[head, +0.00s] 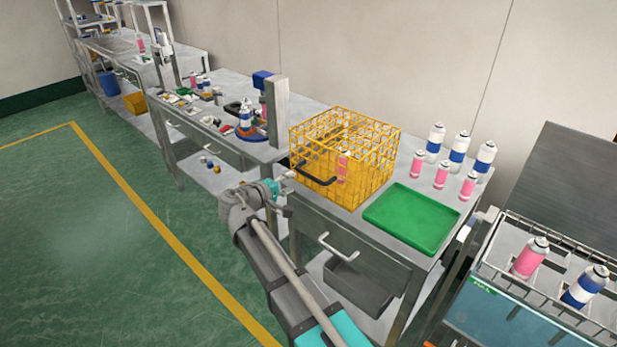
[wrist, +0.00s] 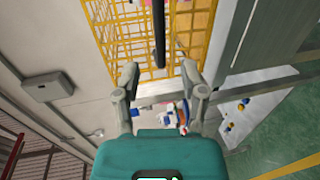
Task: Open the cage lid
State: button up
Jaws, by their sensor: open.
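The yellow wire cage (head: 378,172) stands on the metal bench, and its lid (head: 350,124) looks closed over the top. A black handle (head: 318,178) sits on the cage's front side, and a pink can (head: 343,167) shows within the cage. My gripper (head: 284,183) is at the cage's left front side, near the handle. In the wrist view my gripper (wrist: 160,72) is open and empty, its two fingers apart. The black handle (wrist: 158,35) runs down toward the gap between the fingertips there; I cannot tell how far off it is in depth.
A green tray (head: 411,218) lies right of the cage. Several blue-and-white and pink cans (head: 458,148) stand behind the tray. A grey post (head: 277,112) rises left of the cage by a second bench with small parts. A wire rack with cans (head: 530,257) is at the right front.

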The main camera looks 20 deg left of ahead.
aim_at(308, 175)
jog(key=b+x, duration=0.1)
jog(key=x, duration=0.7)
grip_shut()
dwell(0.3)
